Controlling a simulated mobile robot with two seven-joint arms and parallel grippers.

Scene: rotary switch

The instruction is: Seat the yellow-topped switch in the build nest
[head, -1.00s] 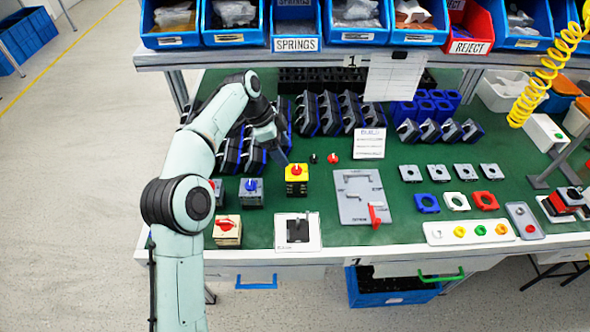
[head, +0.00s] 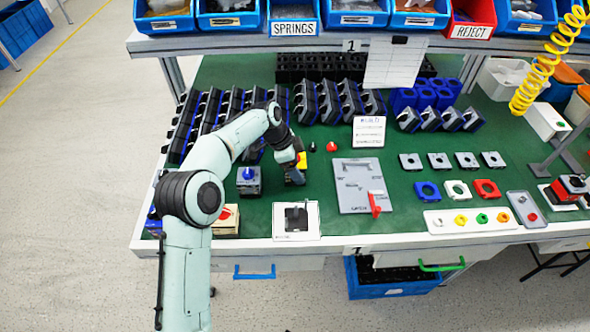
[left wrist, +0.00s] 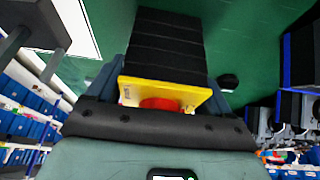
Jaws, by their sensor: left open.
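The yellow-topped switch (head: 302,161) stands on the green bench, mostly hidden behind my left gripper in the head view. The left wrist view shows its yellow plate (left wrist: 135,88), red knob and dark ribbed body between the jaws. My left gripper (head: 295,180) is open, with its fingers on either side of the switch. I cannot tell whether they touch it. A white square plate with a raised black centre (head: 296,220), apparently the build nest, lies in front of the switch near the bench edge. My right gripper is not in view.
A grey-topped switch with a blue knob (head: 249,180) stands close left of the gripper. A grey plate with a red lever (head: 361,187) lies to the right. Rows of dark housings (head: 335,103) stand behind. Bare green bench lies between switch and grey plate.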

